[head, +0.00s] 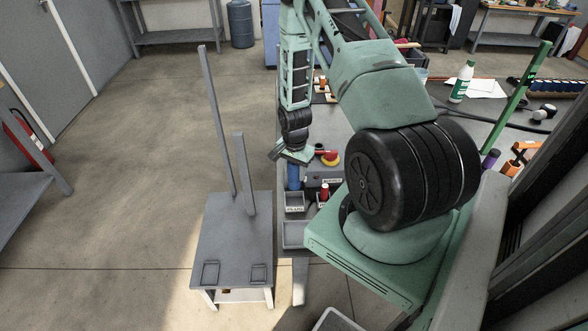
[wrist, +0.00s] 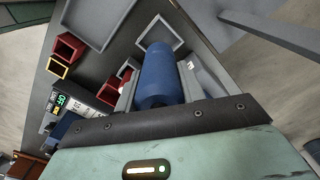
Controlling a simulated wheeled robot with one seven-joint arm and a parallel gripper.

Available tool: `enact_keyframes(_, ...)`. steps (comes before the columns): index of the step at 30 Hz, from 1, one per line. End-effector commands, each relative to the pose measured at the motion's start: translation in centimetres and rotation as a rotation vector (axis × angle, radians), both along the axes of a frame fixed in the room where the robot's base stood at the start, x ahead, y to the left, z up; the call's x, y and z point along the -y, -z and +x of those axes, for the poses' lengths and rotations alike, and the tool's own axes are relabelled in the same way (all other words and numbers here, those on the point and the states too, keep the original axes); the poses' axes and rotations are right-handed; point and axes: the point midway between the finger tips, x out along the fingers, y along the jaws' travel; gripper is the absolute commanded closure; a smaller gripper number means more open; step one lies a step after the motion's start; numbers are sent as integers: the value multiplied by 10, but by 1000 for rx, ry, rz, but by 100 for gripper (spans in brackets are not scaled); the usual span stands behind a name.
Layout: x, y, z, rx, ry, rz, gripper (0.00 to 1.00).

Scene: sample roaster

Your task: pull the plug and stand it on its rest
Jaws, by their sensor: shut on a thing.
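The plug is a blue cylinder (wrist: 158,76), held between the grey fingers of my gripper (wrist: 160,88). In the head view the blue plug (head: 293,177) hangs below the wrist, above a small grey tray (head: 295,208) with a label that seems to read PLUG. In the wrist view the plug's far end is close to a square grey-rimmed tray (wrist: 177,40); I cannot tell whether it touches. My gripper is shut on the plug. The plug's lower end and the place it came from are not clear.
A red button on a yellow base (head: 331,158) and a small red part (head: 324,190) are right of the plug. Red bins (wrist: 68,47) and a labelled box (wrist: 68,103) lie left in the wrist view. A grey stand with upright posts (head: 234,235) is left of the bench.

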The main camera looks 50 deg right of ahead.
Motion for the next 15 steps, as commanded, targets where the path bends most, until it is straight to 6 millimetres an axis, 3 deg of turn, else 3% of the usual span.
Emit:
enact_keyframes(5,0,7,0,0,0,0,88)
enact_keyframes(15,0,41,0,-1,1,1,88)
